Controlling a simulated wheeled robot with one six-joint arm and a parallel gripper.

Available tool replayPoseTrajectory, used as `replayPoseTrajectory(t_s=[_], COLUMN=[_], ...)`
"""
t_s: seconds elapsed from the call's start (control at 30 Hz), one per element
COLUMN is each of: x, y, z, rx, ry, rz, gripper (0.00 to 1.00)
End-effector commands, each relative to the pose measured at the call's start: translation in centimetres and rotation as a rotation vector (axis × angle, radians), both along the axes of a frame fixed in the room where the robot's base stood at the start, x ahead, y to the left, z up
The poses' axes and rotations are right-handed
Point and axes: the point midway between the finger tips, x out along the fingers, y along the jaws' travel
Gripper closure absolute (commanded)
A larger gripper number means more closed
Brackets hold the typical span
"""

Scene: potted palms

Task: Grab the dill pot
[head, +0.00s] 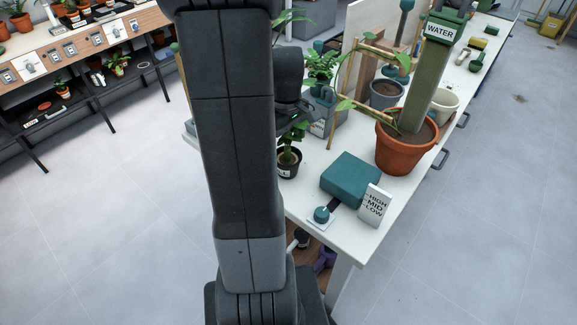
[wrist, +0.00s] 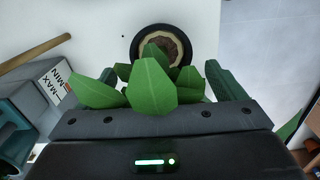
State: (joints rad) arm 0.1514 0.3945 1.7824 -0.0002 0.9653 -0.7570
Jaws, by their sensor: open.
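A small black pot (head: 289,165) with a pale label and a green broad-leaved plant stands near the table's left edge in the head view. I cannot read its label, so I cannot tell for sure that it is the dill pot. In the wrist view its round dark rim and brown soil (wrist: 165,42) show ahead of my gripper (wrist: 163,78). The fingers are apart, with green leaves between them and in front of the camera. The fingers are not closed on the pot. In the head view my arm hides part of the gripper above the plant.
A teal block (head: 350,179), a knob (head: 321,214) and a HIGH-MID-LOW sign (head: 374,205) stand right of the pot. A large terracotta pot (head: 405,150) and a grey watering container (head: 322,112) stand behind. The table edge is close on the left.

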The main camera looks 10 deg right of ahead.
Motion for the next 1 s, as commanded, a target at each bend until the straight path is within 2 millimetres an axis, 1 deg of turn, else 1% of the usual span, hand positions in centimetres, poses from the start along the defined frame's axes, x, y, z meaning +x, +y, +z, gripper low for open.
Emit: replayPoseTrajectory(t_s=[0.03,0.17,0.27,0.4,0.5,0.6,0.8,0.87,1.0], x=[0.0,-0.1,-0.3,-0.4,-0.4,-0.3,-0.3,-0.3,-0.3], y=[0.0,0.0,0.0,0.0,0.0,0.0,0.0,0.0,0.0], z=[-0.5,-1.2,-2.5,-4.7,-5.6,-6.0,-6.0,-6.0,-6.0], rx=[0.001,0.000,0.001,0.001,0.001,0.000,0.000,0.000,0.001], ry=[0.003,0.001,0.004,0.004,0.003,0.000,-0.001,-0.001,-0.001], rz=[0.000,-0.001,-0.001,-0.001,-0.001,-0.001,-0.001,-0.001,-0.001], gripper=[0.10,0.10,0.10,0.10,0.10,0.10,0.10,0.22,0.49])
